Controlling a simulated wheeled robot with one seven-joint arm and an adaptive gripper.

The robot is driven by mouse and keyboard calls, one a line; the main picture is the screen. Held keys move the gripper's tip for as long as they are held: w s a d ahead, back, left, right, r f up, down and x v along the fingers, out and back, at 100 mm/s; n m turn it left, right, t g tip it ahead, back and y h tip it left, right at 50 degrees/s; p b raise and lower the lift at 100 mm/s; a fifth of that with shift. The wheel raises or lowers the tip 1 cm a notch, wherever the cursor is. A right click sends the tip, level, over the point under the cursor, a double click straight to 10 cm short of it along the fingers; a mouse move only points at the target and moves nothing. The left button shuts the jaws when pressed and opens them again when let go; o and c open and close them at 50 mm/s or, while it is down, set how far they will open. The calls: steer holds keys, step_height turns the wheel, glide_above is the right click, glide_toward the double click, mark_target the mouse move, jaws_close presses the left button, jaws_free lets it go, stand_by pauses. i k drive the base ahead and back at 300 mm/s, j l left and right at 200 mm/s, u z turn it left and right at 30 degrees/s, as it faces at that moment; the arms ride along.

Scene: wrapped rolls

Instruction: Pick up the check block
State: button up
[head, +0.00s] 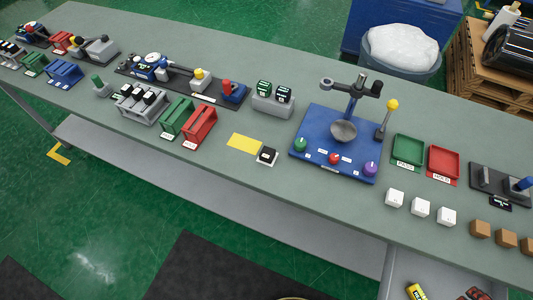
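No block carries a label that I can read as "check". A small black-topped block (267,155) sits on a white base or label on the grey bench (330,215), just right of a flat yellow patch (244,143). A grey holder (272,107) farther back carries two dark blocks with pale tops, a left one (264,87) and a right one (284,94). I cannot tell which of these is the check block. My gripper is not in view.
A blue fixture (310,126) with a post and coloured knobs stands right of the black-topped block. Green (407,150) and red (443,161) trays, white cubes (420,207) and brown cubes (480,228) lie farther right. Red and green racks stand left. Bare bench lies in front.

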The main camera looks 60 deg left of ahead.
mark_target(268, 154)
steer(key=u, duration=2.2)
steer(key=i+j, duration=0.65)
steer(key=j, duration=0.05)
